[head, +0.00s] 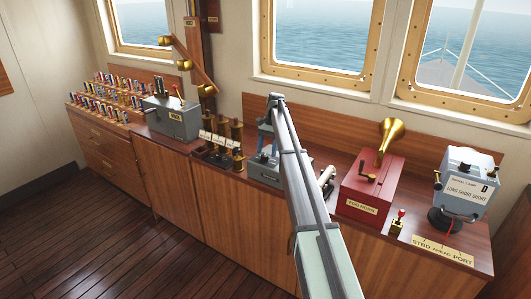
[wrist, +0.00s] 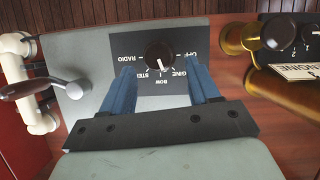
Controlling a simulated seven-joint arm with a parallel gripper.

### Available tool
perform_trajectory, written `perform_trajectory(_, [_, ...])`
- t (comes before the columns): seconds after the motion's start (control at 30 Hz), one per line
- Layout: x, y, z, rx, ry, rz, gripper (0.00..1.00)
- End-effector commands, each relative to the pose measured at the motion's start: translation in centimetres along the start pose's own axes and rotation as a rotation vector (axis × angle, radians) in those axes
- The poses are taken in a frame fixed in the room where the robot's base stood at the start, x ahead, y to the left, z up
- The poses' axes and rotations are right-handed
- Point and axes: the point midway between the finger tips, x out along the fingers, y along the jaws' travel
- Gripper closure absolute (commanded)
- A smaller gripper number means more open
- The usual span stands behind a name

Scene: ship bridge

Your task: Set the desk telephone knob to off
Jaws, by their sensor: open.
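The desk telephone (head: 262,171) is a grey box on the counter, partly hidden behind my arm in the head view. In the wrist view its grey body (wrist: 90,60) carries a dark dial plate (wrist: 125,45) with a round black knob (wrist: 159,55). The knob's white mark is on its lower side, toward the BOW label; OFF is to the right, RADIO to the left. My gripper (wrist: 160,74) is open, its blue fingers apart on either side of the dial just below the knob. Contact with the knob is not visible. It also shows above the telephone in the head view (head: 267,137).
A crank (wrist: 45,88) and cream handset (wrist: 38,110) lie left of the dial in the wrist view. Brass fittings (wrist: 240,37) stand to its right. In the head view, a red fog horn box (head: 370,187) is right of the telephone and a grey lever box (head: 172,120) farther left.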

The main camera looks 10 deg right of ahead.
Motion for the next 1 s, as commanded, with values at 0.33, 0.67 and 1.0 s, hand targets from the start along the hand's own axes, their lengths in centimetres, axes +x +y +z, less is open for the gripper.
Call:
perform_trajectory(0.33, [-2.6, -0.2, -6.5, 0.001, 0.001, -0.001, 0.39])
perform_trajectory(0.67, [-4.0, 0.0, -9.9, 0.0, 0.002, -0.001, 0.39])
perform_trajectory(1.0, [-4.0, -0.1, -9.9, -0.002, 0.002, -0.001, 0.39])
